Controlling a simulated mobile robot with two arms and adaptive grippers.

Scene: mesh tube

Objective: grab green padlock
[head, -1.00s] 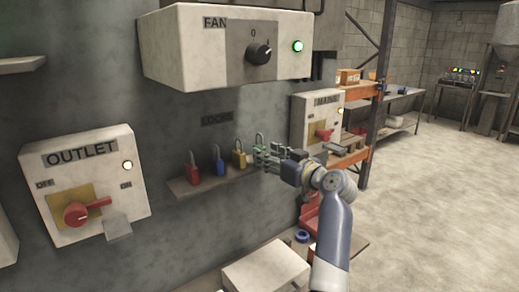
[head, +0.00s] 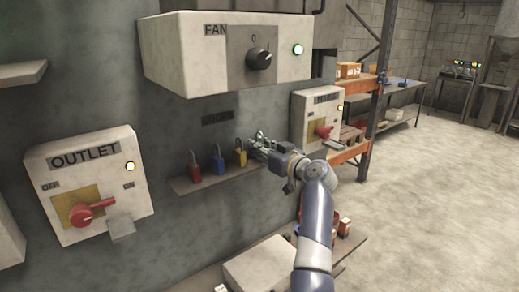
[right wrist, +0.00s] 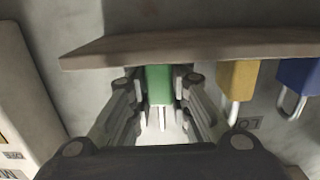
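The green padlock (right wrist: 159,85) is between the two fingers of my right gripper (right wrist: 160,100) in the right wrist view. The fingers are drawn in, one close against each side of its body. Its body is beside the shelf edge; I cannot tell whether it touches the shelf. In the head view my right gripper (head: 259,143) is at the right end of the small wall shelf and largely hides the green padlock. My left gripper is not in view.
A yellow padlock (head: 240,158) stands just left of my right gripper, then a blue padlock (head: 218,165) and a red padlock (head: 194,172) on the shelf (head: 212,182). The FAN box (head: 190,50) overhangs above. The MAINS box (head: 312,105) is close on the right.

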